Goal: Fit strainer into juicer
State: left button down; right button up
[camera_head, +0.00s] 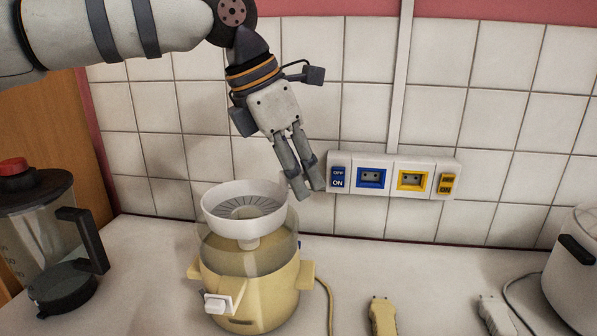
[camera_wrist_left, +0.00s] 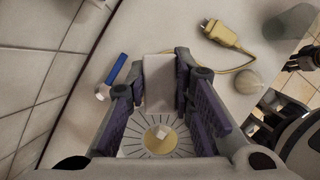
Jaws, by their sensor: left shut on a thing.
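The white strainer (camera_head: 222,212), a round bowl with a slotted centre, sits over the mouth of the juicer (camera_head: 255,290), which has a yellow base and a clear upper bowl. The strainer's lower stem shows through the clear wall. I cannot tell whether it is fully seated. My left gripper (camera_head: 308,186) points down at the strainer's right rim, its fingers shut on the strainer. In the left wrist view the strainer's slotted face (camera_wrist_left: 140,144) lies between and below the fingers (camera_wrist_left: 162,95). Where the fingers touch it is partly hidden.
A glass blender jug (camera_head: 40,240) with a black handle stands at the left. A socket panel (camera_head: 392,178) is on the tiled wall behind. A yellow plug (camera_head: 382,315), a white plug (camera_head: 493,314) and a white pot (camera_head: 575,270) lie to the right. The counter between is clear.

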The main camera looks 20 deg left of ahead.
pick_arm(q)
jog(key=shift+f, duration=0.1)
dwell(0.3)
notch_tip(320, 180, down, 4)
jog(key=shift+r, duration=0.25)
dwell(0.3)
jog(key=shift+s, duration=0.15)
dwell(0.4)
jog(key=c, duration=1.3)
grip_release()
jog(key=shift+a+f, duration=0.1)
jog(key=shift+a, duration=0.05)
jog(key=shift+v, duration=4.1)
